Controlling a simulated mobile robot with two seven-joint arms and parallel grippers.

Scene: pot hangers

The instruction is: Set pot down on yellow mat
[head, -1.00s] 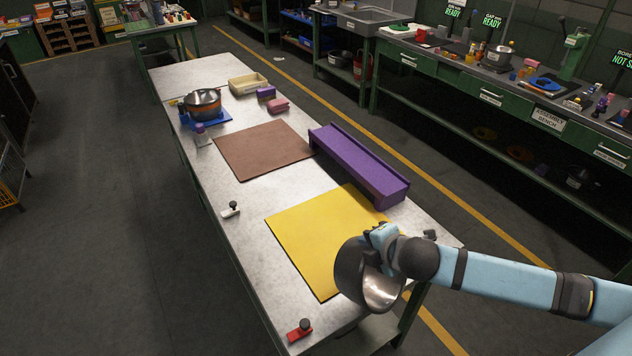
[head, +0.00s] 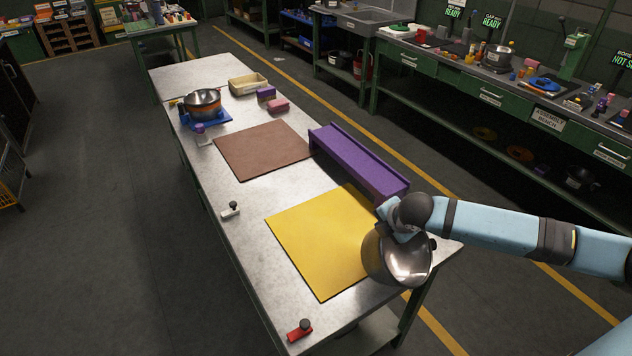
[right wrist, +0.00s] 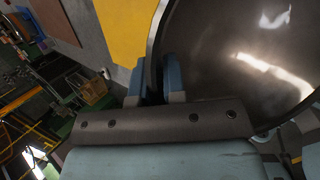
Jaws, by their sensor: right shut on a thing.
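The yellow mat (head: 318,238) lies flat on the near half of the metal table. A dark steel pot (head: 405,262) is in my right gripper (head: 395,222), tilted with its shiny inside facing the camera. In the head view it overlaps the mat's right near corner and the table edge; its height above them is hard to tell. In the right wrist view the gripper fingers (right wrist: 160,82) pinch the rim of the pot (right wrist: 240,60), and part of the mat (right wrist: 128,30) shows beyond. My left gripper is out of view.
A purple channel-shaped stand (head: 358,165) stands behind the mat, and a brown mat (head: 262,150) lies farther along. A red clamp (head: 300,331) and a white one (head: 230,209) sit at the table's left edge. Another pot (head: 203,102) stands at the far end.

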